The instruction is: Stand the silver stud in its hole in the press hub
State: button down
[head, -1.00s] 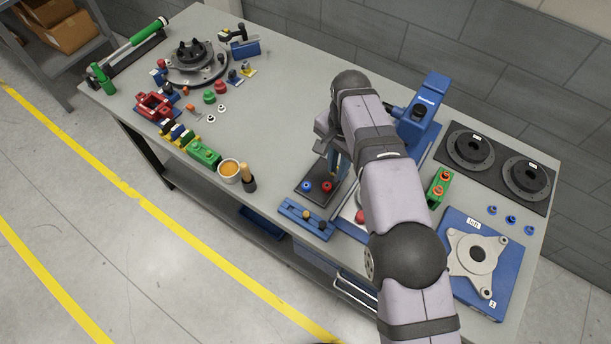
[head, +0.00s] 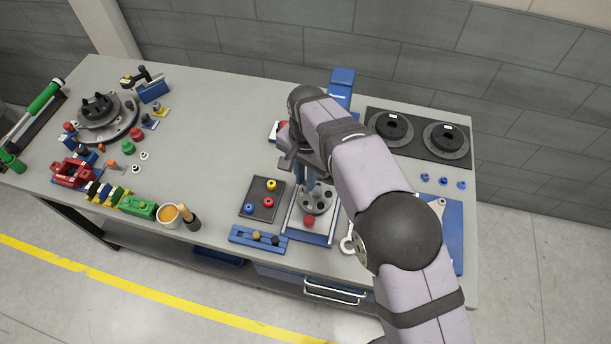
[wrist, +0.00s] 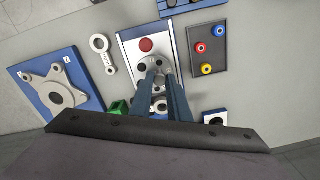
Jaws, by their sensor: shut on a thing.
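The press hub is a grey disc with dark holes (head: 318,203), standing on a pale plate behind a red knob (head: 309,221). The hub also shows in the wrist view (wrist: 147,66), where dark and light spots mark its face. My gripper (head: 311,186) points down over the hub, its blue fingers close above or at its face. In the wrist view my gripper (wrist: 160,74) has its fingertips over the hub's middle. It is shut on a small pale piece, apparently the silver stud (wrist: 159,79), mostly hidden between the fingers. I cannot tell whether the stud touches a hole.
A dark mat (head: 259,212) with red, blue and yellow rings lies left of the hub. A blue rack (head: 243,235) stands in front. A blue upright press body (head: 342,80) is behind my arm. Black round fixtures (head: 391,127) are at right. The table's middle left is clear.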

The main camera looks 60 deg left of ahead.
aim_at(306, 192)
jog(key=shift+f+b, duration=1.65)
jog(key=shift+f, duration=0.6)
jog(key=shift+f, duration=0.15)
jog(key=shift+f+b, duration=0.6)
jog(key=shift+f, duration=0.4)
jog(key=shift+f, duration=0.15)
jog(key=shift+f+b, duration=0.35)
jog(key=shift+f, duration=0.2)
jog(key=shift+f, duration=0.3)
jog(key=c, duration=2.1)
grip_release()
jog(key=shift+o, duration=0.5)
jog(key=shift+r, duration=0.15)
